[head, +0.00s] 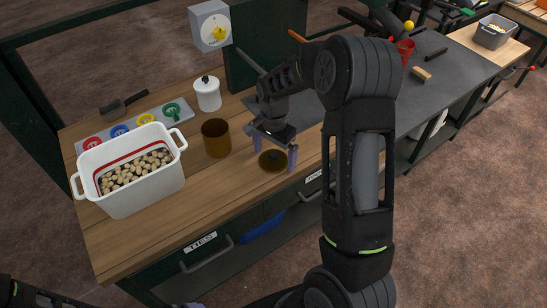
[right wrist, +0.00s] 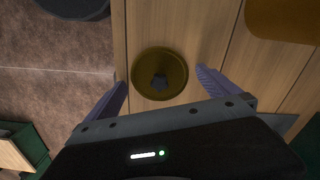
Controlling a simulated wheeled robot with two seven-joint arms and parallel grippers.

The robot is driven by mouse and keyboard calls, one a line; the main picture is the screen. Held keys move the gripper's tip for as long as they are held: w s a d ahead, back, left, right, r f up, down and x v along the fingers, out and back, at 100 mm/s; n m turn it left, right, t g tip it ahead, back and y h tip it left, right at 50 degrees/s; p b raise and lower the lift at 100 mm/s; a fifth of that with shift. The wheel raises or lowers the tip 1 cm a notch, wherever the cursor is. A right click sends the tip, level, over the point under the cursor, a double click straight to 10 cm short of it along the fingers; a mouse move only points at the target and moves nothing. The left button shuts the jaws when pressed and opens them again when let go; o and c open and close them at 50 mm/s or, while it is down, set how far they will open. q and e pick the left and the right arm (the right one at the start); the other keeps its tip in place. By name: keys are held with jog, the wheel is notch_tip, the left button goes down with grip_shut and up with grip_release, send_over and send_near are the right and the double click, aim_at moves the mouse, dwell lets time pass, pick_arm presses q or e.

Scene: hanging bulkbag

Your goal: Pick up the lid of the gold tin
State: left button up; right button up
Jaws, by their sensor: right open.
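The gold tin's lid (head: 273,161) is a round, dark gold disc with a dark knob at its centre. It lies on the wooden tabletop, to the right of the gold tin (head: 216,138), which stands upright and uncovered. My right gripper (head: 275,158) is over the lid with its purple fingers apart. In the right wrist view the lid (right wrist: 160,74) lies between and just ahead of the open fingers (right wrist: 163,90), and nothing is held. Part of the gold tin (right wrist: 285,18) shows at the top right there.
A white tub (head: 140,190) of pale round pieces stands left of the tin. Behind are a white lidded canister (head: 207,94) and a board with coloured knobs (head: 133,124). A drawer marked TIES (head: 200,243) is below the table edge. Bare wood lies in front of the tin.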

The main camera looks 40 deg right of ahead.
aim_at(274, 154)
jog(key=shift+c, duration=0.2)
dwell(0.4)
jog(key=c, duration=1.2)
jog(key=shift+o, duration=0.2)
jog(key=shift+r, duration=0.1)
notch_tip(274, 154, up, 10)
jog(key=shift+f+b, duration=0.1)
jog(key=shift+b, duration=0.6)
